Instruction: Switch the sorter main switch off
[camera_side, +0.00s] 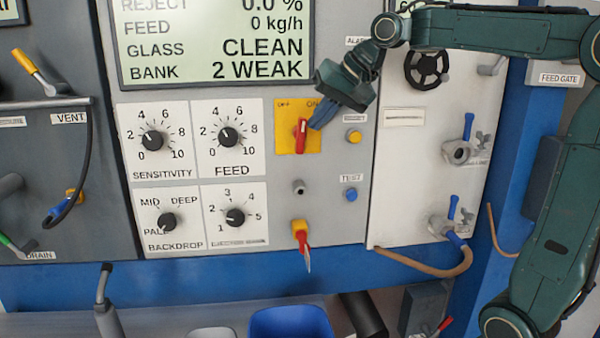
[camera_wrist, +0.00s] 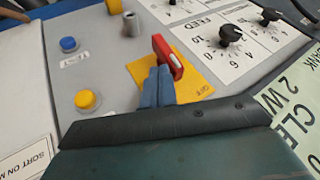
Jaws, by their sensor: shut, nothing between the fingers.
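The main switch is a red rotary handle (camera_side: 301,136) on a yellow plate (camera_side: 285,142). The plate has OFF printed at its upper left and ON at its upper right. The handle stands near upright, its top leaning slightly toward ON. The wrist view also shows the red handle (camera_wrist: 167,56) and the yellow plate (camera_wrist: 194,80). My gripper (camera_side: 317,122) has its blue fingers closed together with nothing between them. The fingertips (camera_wrist: 159,74) are right beside the handle, on its ON side. I cannot tell whether they touch it.
A yellow button (camera_side: 354,136) and a blue button (camera_side: 351,194) lie to the right. A key in a yellow-collared switch (camera_side: 300,232) hangs below. Black dials, including the feed knob (camera_side: 229,137), sit to the left. A display (camera_side: 215,45) is above.

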